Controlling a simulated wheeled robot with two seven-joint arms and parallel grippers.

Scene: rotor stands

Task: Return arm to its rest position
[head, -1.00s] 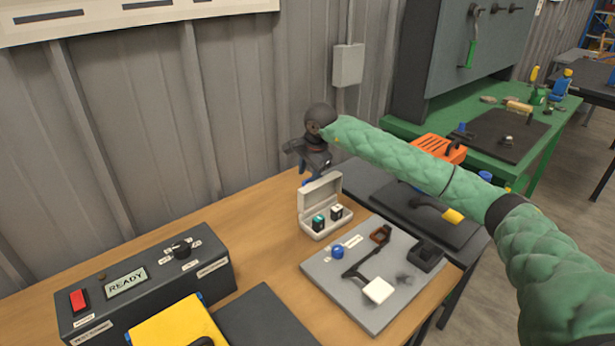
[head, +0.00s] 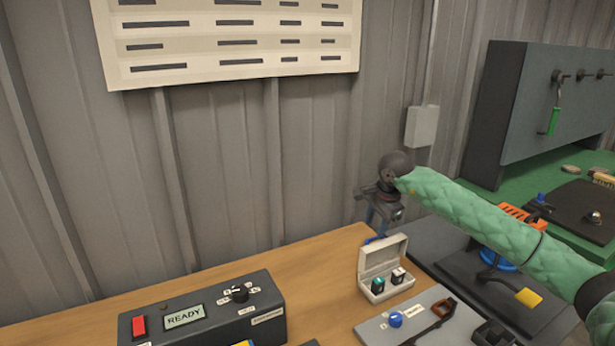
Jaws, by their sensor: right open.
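My right arm, in a green quilted sleeve, comes in from the right edge of the head view. Its dark gripper (head: 377,228) hangs above the back edge of the wooden table (head: 310,256), just behind the open white case. The gripper is open, and I see nothing held in it. Its fingertips are small and partly hidden by the wrist. My left gripper is not in view.
An open white case (head: 372,262) holds two small blocks. A control box (head: 262,318) reading READY stands at front left. A grey board (head: 372,332) carries a blue knob. An orange slotted part (head: 512,212) lies beyond my arm. The metal wall is behind.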

